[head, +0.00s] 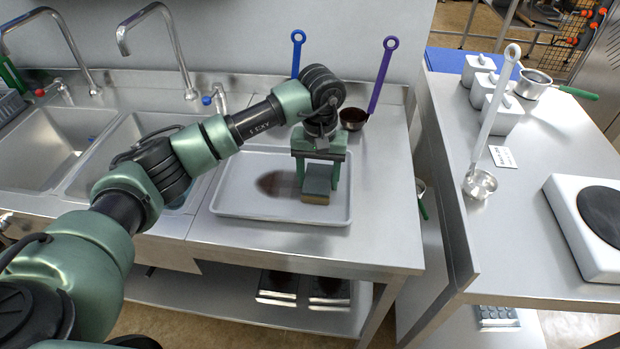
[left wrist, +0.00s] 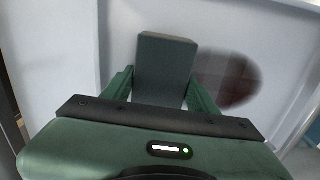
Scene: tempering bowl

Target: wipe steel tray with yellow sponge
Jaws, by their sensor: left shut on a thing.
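The steel tray (head: 238,204) lies on the steel counter beside the sinks, with a dark brown stain (head: 272,184) in its middle. The stain also shows to the right of the sponge in the left wrist view (left wrist: 238,80). My left gripper (head: 318,172) is shut on the sponge (head: 315,197), which has a grey-green upper part and a yellowish-brown lower edge. In the left wrist view the sponge (left wrist: 167,62) sits between the two green fingers. The sponge is at the right part of the tray, just right of the stain; I cannot tell if it touches the tray. My right gripper is out of view.
Sinks (head: 42,140) lie to the left.

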